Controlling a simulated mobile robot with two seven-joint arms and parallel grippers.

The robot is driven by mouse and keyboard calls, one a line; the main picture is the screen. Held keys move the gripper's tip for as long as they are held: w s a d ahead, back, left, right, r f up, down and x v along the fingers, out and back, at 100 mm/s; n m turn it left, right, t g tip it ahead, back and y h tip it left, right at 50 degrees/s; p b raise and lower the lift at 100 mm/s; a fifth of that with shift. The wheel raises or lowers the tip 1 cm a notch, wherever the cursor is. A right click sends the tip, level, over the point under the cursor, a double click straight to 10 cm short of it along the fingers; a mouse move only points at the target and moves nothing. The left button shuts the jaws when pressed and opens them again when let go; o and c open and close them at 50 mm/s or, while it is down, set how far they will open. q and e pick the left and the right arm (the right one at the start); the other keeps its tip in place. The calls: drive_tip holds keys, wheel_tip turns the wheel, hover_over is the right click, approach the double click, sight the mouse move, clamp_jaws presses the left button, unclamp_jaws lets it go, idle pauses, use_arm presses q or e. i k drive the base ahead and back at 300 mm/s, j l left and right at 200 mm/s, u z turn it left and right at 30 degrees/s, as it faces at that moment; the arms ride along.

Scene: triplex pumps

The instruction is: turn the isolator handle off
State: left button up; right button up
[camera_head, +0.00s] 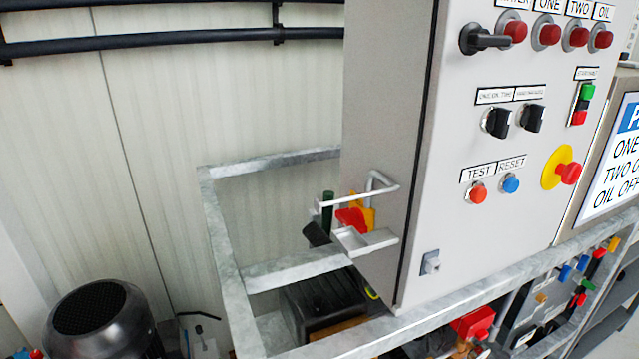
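A grey control cabinet fills the right half of the view. A black lever-shaped handle (485,39) sticks out of the upper left of its front face and points roughly to the right. It looks like a rotary handle, but no label on it can be read, so I cannot tell for sure that it is the isolator handle. On the cabinet's left side, a red and yellow part (353,217) shows behind a pale metal bracket (383,190); I cannot tell what it is. Neither of my grippers is in view.
The front panel holds red lamps (516,32), two black selector knobs (497,122), test and reset buttons (478,193) and a red emergency stop (569,173) on yellow. A galvanised frame (230,280) surrounds the cabinet's base. A dark motor (98,322) stands lower left.

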sight(354, 217)
drive_tip(key=k+j, duration=0.1)
drive_tip(key=j, duration=0.4)
drive_tip(key=k+j, duration=0.1)
drive_tip(key=j, duration=0.4)
drive_tip(key=k+j, duration=0.1)
drive_tip(key=j, duration=0.85)
drive_tip(key=k+j, duration=0.15)
drive_tip(key=j, duration=0.35)
